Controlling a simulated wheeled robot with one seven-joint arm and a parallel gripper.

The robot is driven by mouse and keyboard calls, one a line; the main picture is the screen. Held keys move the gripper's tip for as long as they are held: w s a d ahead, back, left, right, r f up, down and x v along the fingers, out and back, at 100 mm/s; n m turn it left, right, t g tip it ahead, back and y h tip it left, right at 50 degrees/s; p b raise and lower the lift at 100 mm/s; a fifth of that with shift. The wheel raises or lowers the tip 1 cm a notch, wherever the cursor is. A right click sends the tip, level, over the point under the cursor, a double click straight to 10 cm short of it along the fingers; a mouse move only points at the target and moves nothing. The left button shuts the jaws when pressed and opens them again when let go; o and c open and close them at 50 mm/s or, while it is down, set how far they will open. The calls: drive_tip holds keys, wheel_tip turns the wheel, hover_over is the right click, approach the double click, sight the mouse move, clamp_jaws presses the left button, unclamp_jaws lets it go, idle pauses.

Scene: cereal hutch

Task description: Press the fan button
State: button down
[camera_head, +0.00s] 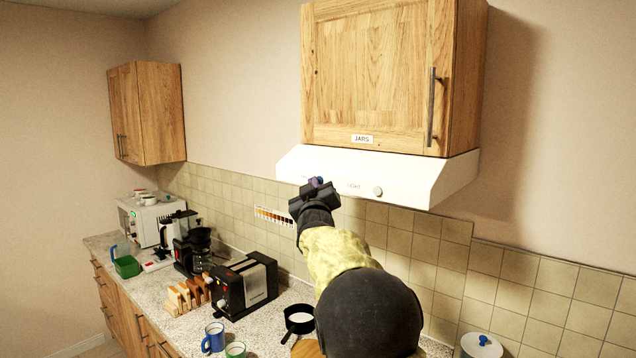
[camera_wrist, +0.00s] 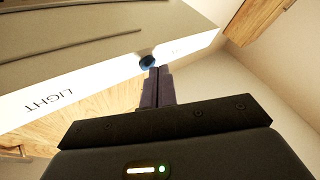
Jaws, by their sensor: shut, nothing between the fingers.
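The white range hood (camera_head: 425,180) hangs under the wooden cabinet marked JARS. A blue round button (camera_wrist: 147,62) is on the hood's front face in the wrist view. Its own label is not readable there. The word LIGHT stands on the same face, beside a grey round knob (camera_head: 378,191) in the head view. My gripper (camera_head: 315,184) is raised to the left part of the hood front and hides much of that area in the head view. In the wrist view its fingertips (camera_wrist: 160,70) are together and empty, right at the blue button. I cannot tell whether they touch it.
The JARS cabinet (camera_head: 365,80) is just above the hood. Below, the counter holds a black toaster (camera_head: 243,285), toast slices (camera_head: 187,295), a coffee maker (camera_head: 193,250), mugs (camera_head: 213,337) and a dark pan (camera_head: 299,319). The tiled wall (camera_head: 515,285) is behind.

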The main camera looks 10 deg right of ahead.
drive_tip(key=shift+w+d, duration=0.1)
drive_tip(key=shift+d, duration=0.05)
idle(0.6)
drive_tip(key=shift+s+a+b, duration=0.35)
drive_tip(key=shift+a+b, duration=0.05)
drive_tip(key=shift+a, duration=0.05)
drive_tip(key=s+a+b, duration=0.1)
drive_tip(key=s+a, duration=0.2)
drive_tip(key=a, duration=0.2)
drive_tip(key=shift+s, duration=0.25)
idle(0.5)
